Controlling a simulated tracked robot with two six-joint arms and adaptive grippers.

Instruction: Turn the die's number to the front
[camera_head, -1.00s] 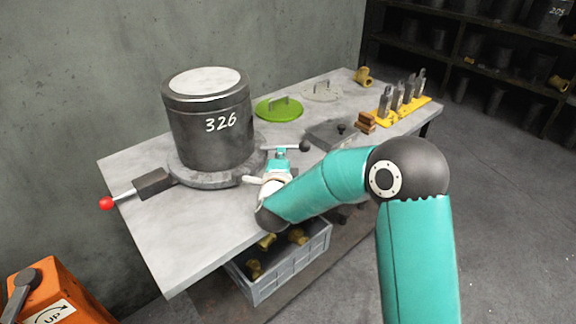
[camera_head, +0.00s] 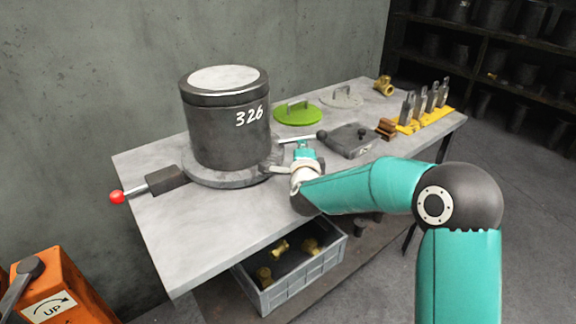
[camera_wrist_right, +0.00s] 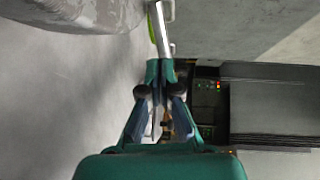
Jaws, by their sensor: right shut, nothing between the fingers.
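The die is a dark, upright cylinder (camera_head: 228,130) with a pale top. Its white number 326 (camera_head: 249,115) shows on the right part of the visible side. It stands on a round grey turntable (camera_head: 205,178). A thin bar with a black knob (camera_head: 322,134) sticks out from the turntable's right side. My right gripper (camera_head: 302,148) is at this bar, right of the die; its shut fingers (camera_wrist_right: 160,72) meet the bar (camera_wrist_right: 158,28) in the wrist view. Whether they touch it I cannot tell. My left gripper is not in view.
A dark block with a red-knobbed lever (camera_head: 116,197) sits left of the turntable. A green lid (camera_head: 297,114), a grey plate (camera_head: 350,140) and a yellow rack (camera_head: 425,122) stand right. A crate (camera_head: 300,284) with brass fittings is below. The table's front left is clear.

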